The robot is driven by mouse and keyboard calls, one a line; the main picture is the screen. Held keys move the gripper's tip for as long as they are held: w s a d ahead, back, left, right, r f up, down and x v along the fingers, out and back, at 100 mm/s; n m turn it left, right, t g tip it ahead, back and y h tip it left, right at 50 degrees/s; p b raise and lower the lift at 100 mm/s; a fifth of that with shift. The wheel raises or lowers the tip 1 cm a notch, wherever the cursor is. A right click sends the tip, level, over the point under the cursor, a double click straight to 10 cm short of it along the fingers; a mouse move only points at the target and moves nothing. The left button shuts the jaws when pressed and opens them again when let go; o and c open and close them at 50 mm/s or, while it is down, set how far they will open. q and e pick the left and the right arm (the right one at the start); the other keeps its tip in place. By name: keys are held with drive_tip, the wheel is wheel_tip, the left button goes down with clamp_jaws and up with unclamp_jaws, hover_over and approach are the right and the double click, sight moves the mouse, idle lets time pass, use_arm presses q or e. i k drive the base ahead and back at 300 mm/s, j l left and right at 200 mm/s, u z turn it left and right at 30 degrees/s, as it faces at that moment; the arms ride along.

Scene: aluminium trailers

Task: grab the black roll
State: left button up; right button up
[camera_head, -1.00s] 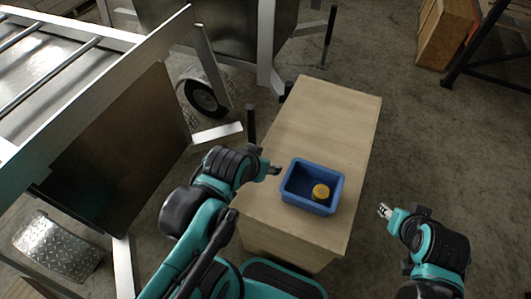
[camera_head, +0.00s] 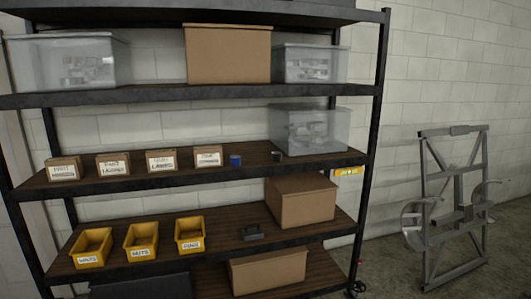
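A small black roll (camera_head: 277,156) sits on the middle shelf (camera_head: 210,176), near its right end, just in front of a clear plastic bin (camera_head: 309,130). A small blue roll (camera_head: 236,160) sits to its left on the same shelf, apart from it. Neither of my grippers shows in the head view now.
Small labelled cardboard boxes (camera_head: 109,167) line the left of that shelf. Yellow bins (camera_head: 141,241), a dark object (camera_head: 252,233) and a cardboard box (camera_head: 302,203) stand on the shelf below. A grey metal frame (camera_head: 455,208) leans right of the rack, against the wall.

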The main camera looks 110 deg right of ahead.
sight(277, 155)
drive_tip(key=k+l+z, duration=0.15)
drive_tip(key=z, duration=0.3)
drive_tip(key=k+l+z, duration=0.15)
drive_tip(key=l+z, duration=0.55)
drive_tip(key=z, duration=2.3)
drive_tip(key=i+l, duration=0.25)
